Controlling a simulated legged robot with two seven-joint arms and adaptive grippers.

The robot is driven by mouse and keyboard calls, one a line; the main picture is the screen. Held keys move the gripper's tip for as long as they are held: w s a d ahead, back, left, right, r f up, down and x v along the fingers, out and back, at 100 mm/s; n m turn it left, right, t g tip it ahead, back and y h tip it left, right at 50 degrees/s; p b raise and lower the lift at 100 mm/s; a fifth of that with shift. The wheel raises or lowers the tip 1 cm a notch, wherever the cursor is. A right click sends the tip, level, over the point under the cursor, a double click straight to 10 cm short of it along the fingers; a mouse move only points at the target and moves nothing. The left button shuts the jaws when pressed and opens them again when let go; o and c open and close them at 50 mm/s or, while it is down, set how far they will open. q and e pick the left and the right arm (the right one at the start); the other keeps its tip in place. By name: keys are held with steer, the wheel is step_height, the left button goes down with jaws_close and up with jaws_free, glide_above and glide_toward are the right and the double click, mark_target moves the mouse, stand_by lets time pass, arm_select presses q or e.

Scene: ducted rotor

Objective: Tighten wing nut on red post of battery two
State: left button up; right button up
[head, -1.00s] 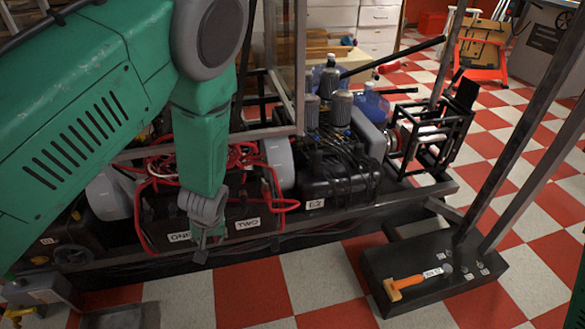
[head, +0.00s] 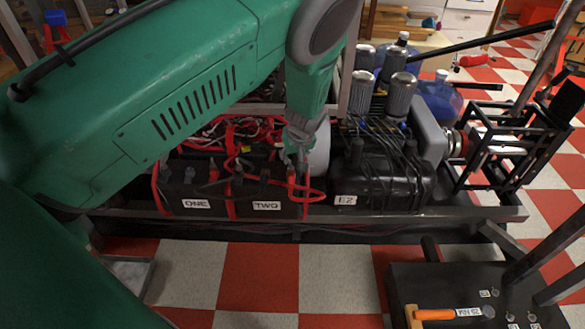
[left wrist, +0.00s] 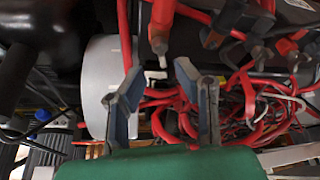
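Battery two (head: 268,208), a black box labelled TWO, sits beside battery one (head: 195,205) on the dark frame. Red-capped posts and red cables stand on their tops. My left gripper (head: 300,155) is over the right end of battery two. In the left wrist view its two fingers (left wrist: 157,76) are apart, with a small pale piece showing between the tips. A red terminal piece (left wrist: 160,18) with a grey end lies just beyond the tips, apart from them. I cannot tell which piece is the wing nut. My right gripper is not in view.
A black unit labelled E2 (head: 380,185) with grey cylinders stands right of battery two. A grey rounded part (left wrist: 108,85) is close beside the left finger. Red cables (left wrist: 180,115) crowd the fingers.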

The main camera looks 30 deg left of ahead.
mark_target(291, 163)
arm_select(q)
steer(key=b+x, duration=0.1)
steer(key=x, duration=0.2)
steer(key=shift+w+f, duration=0.1)
steer(key=shift+f, duration=0.3)
steer(key=shift+a+f, duration=0.1)
steer(key=shift+f, duration=0.15)
steer(key=shift+w+a+f, duration=0.1)
steer(key=shift+a+f, duration=0.05)
steer(key=shift+a, duration=0.15)
steer(key=shift+d, duration=0.1)
jaws_close()
steer(key=shift+d, duration=0.1)
